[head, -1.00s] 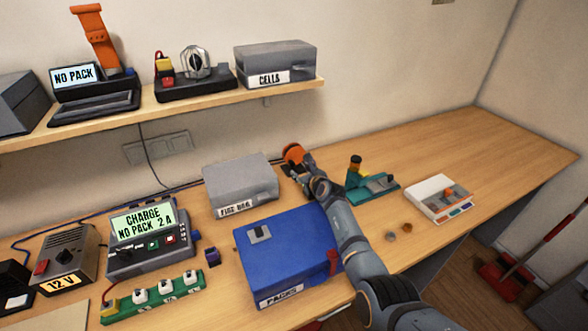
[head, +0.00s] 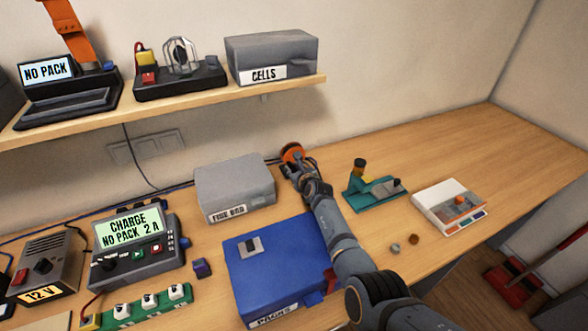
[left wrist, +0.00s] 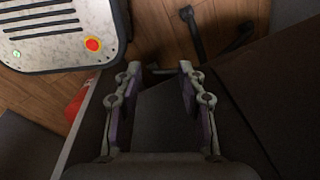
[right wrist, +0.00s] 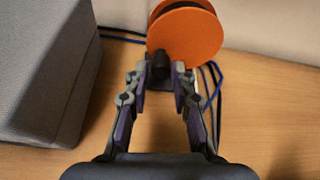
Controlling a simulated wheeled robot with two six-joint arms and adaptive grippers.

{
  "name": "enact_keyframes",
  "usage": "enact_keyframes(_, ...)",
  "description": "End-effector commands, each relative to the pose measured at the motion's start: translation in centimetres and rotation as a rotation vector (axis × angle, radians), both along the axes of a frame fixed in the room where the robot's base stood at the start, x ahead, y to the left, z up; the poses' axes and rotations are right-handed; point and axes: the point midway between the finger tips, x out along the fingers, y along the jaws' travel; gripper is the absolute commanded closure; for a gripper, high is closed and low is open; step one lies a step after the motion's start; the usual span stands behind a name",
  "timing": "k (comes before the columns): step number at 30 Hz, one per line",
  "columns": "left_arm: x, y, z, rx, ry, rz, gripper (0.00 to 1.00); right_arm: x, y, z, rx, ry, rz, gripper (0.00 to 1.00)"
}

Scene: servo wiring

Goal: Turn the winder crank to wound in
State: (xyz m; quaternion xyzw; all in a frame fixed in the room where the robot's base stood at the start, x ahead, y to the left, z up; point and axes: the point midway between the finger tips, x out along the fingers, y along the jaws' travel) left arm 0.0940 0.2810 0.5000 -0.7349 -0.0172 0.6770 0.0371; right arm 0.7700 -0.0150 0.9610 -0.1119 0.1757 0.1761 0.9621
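The winder is an orange round drum (head: 291,152) on the bench by the back wall, right of the grey fuse box; it shows large in the right wrist view (right wrist: 190,32). A dark crank knob (right wrist: 159,68) stands in front of the drum's lower left part. In the head view my right gripper (head: 297,170) hides most of the winder's lower part. My left gripper (left wrist: 160,70) is open and empty, over the floor beside my base.
The grey fuse box (head: 233,187) stands close left of the winder, and the blue case (head: 270,275) is in front, beside my right arm. A teal fixture (head: 376,192) and a white tray (head: 449,208) are to the right. Blue and black cables (right wrist: 212,85) run behind the winder.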

Motion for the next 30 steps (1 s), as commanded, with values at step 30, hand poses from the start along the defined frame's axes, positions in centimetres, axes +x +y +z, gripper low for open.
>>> enact_keyframes(30, 1.2, -0.3, 0.1, -0.004, -0.018, 0.000, 0.60, 0.0, 0.0, 0.2, 0.063, 0.026, 0.000, 1.00)
